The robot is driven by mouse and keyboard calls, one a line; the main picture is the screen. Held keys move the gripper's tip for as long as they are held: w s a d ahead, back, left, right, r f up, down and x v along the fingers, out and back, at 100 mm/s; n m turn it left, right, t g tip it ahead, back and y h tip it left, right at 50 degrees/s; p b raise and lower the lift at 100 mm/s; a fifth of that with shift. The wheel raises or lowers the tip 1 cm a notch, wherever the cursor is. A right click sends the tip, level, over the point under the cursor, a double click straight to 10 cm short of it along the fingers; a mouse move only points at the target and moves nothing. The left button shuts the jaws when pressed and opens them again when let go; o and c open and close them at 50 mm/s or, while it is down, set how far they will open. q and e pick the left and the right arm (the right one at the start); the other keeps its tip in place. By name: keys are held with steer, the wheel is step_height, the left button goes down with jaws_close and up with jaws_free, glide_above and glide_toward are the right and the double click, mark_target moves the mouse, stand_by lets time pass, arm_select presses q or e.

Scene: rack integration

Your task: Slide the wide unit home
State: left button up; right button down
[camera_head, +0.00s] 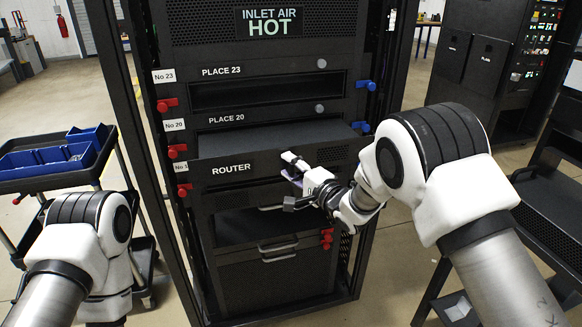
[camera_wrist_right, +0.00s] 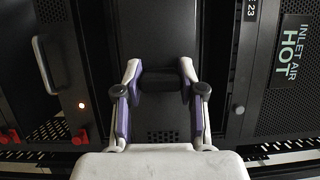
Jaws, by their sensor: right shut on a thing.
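The wide dark unit marked ROUTER (camera_head: 231,169) sits in the rack below the PLACE 20 label. Its grey top (camera_head: 265,138) shows, so its front stands out from the rack. My right gripper (camera_head: 291,170) is at the right half of the unit's front face. In the right wrist view, my right gripper (camera_wrist_right: 160,88) has its purple-lined fingers on either side of a short black handle (camera_wrist_right: 160,78) and is shut on it. The fingers partly hide the handle in the head view. My left arm shows at the lower left, but its gripper does not show.
The rack (camera_head: 163,200) has red levers (camera_head: 177,151) on the left and blue levers (camera_head: 366,85) on the right. PLACE 23 (camera_head: 265,93) is an open, dark slot. A cart with blue bins (camera_head: 50,158) stands left. Dark shelving stands at the right.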

steer(key=shift+r+p, duration=0.3)
steer(key=shift+p, duration=0.25)
stand_by(0.7)
